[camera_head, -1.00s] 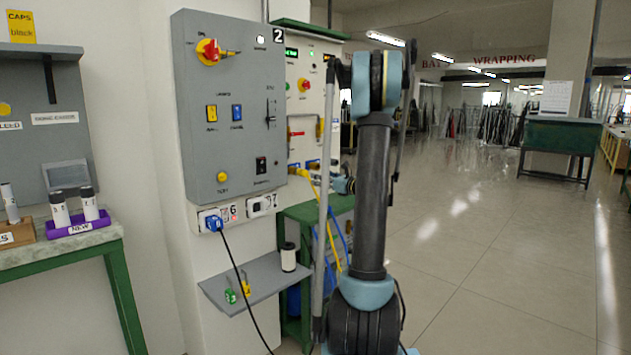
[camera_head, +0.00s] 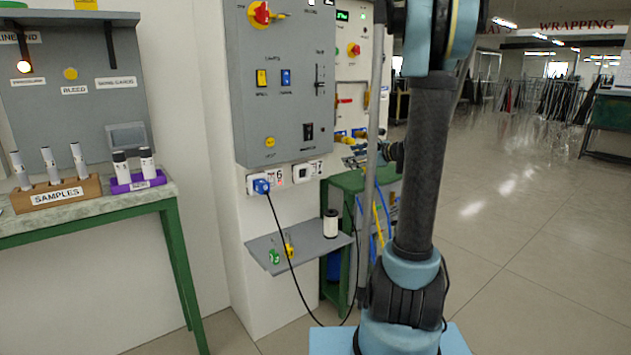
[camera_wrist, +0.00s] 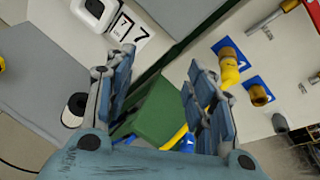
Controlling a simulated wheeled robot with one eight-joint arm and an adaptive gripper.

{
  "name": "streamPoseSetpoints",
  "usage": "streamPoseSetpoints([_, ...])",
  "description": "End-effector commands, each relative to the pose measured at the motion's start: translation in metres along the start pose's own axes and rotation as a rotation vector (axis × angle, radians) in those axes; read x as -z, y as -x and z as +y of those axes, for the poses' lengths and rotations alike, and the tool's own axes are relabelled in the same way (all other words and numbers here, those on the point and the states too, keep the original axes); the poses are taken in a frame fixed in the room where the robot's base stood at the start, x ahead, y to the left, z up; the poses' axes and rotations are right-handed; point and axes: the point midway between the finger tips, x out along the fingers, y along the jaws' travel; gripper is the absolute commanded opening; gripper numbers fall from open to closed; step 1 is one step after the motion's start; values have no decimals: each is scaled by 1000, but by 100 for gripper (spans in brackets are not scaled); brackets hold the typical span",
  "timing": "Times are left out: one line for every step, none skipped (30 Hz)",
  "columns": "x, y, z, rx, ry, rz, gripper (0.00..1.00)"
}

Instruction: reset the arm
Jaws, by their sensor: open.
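My gripper (camera_wrist: 160,105) is open in the wrist view, its two blue-grey fingers spread apart with nothing held between them. Past the fingers are the green bench top (camera_wrist: 160,110) and a yellow fitting (camera_wrist: 229,72) on a blue plate. In the head view my arm stands upright right of the middle, and my gripper shows only in part behind the pole, in front of the lower white panel. It touches nothing that I can make out.
A grey control box (camera_head: 285,80) hangs on the wall pillar. Below it, a grey shelf (camera_head: 315,247) holds a white-and-black cylinder (camera_head: 330,224) and green and yellow tags. A samples rack (camera_head: 57,194) and a purple tray (camera_head: 140,182) stand at left. Open floor lies at right.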

Motion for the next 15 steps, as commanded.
streamPoseSetpoints([-5, 4, 17, -31, 61, 25, 50])
streamPoseSetpoints([-6, 6, 25, -48, 100, 40, 50])
streamPoseSetpoints([-8, 9, 37, -73, 151, 60, 50])
streamPoseSetpoints([-9, 12, 46, -93, 190, 74, 50])
streamPoseSetpoints([-10, 15, 55, -113, 229, 88, 50])
streamPoseSetpoints([-11, 19, 67, -139, 280, 106, 50])
streamPoseSetpoints([-11, 22, 75, -159, 318, 120, 50])
streamPoseSetpoints([-11, 26, 84, -180, 357, 132, 50])
streamPoseSetpoints([-12, 30, 96, -208, 408, 148, 50])
streamPoseSetpoints([-11, 34, 105, -230, 446, 159, 50])
streamPoseSetpoints([-11, 38, 113, -251, 484, 171, 50])
streamPoseSetpoints([-10, 44, 124, -280, 535, 185, 50])
streamPoseSetpoints([-9, 48, 133, -303, 573, 195, 50])
streamPoseSetpoints([-8, 52, 141, -326, 611, 206, 50])
streamPoseSetpoints([-6, 59, 152, -358, 661, 218, 50])
